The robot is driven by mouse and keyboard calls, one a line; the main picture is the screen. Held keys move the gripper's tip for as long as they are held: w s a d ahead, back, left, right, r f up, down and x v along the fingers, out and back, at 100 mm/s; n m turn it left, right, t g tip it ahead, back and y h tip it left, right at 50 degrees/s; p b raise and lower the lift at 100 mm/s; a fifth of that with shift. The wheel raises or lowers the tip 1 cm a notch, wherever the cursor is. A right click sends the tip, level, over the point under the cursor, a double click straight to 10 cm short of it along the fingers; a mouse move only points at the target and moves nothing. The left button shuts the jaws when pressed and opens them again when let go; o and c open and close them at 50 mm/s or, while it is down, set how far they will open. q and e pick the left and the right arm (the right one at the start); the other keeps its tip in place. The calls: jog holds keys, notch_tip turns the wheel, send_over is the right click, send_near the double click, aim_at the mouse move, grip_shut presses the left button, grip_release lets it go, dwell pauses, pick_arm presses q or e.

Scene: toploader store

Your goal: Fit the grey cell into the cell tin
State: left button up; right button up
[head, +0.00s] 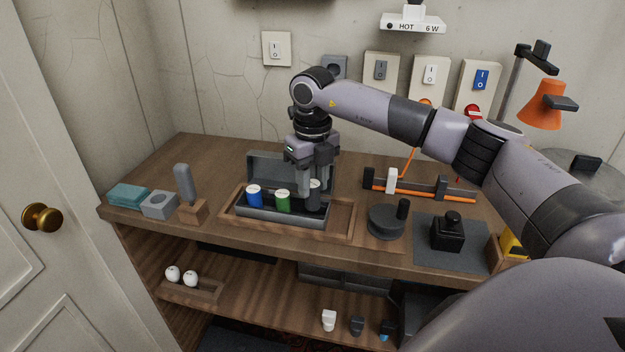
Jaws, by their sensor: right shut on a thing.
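The cell tin (262,211) is a dark grey box with its lid (265,170) raised at the back. It stands in a wooden tray on the table. A blue cell (254,197) and a green cell (283,202) stand upright in it. My right gripper (315,182) points down at the right end of the tin, shut on the grey cell (314,203). The cell is upright beside the green one. Whether its base touches the tin's floor is hidden by the tin's front wall. My left gripper is not in view.
The wooden tray (341,222) has bare room right of the tin. A dark round pot (386,222) and a black block (447,232) stand further right. An orange-railed fixture (425,190) is behind.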

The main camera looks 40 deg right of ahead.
aim_at(312, 183)
dwell(0.4)
jog(key=shift+f+b, duration=0.8)
jog(key=shift+f, duration=1)
jog(key=o, duration=1.2)
jog(key=shift+r+b, duration=0.35)
jog(key=shift+r, duration=3.25)
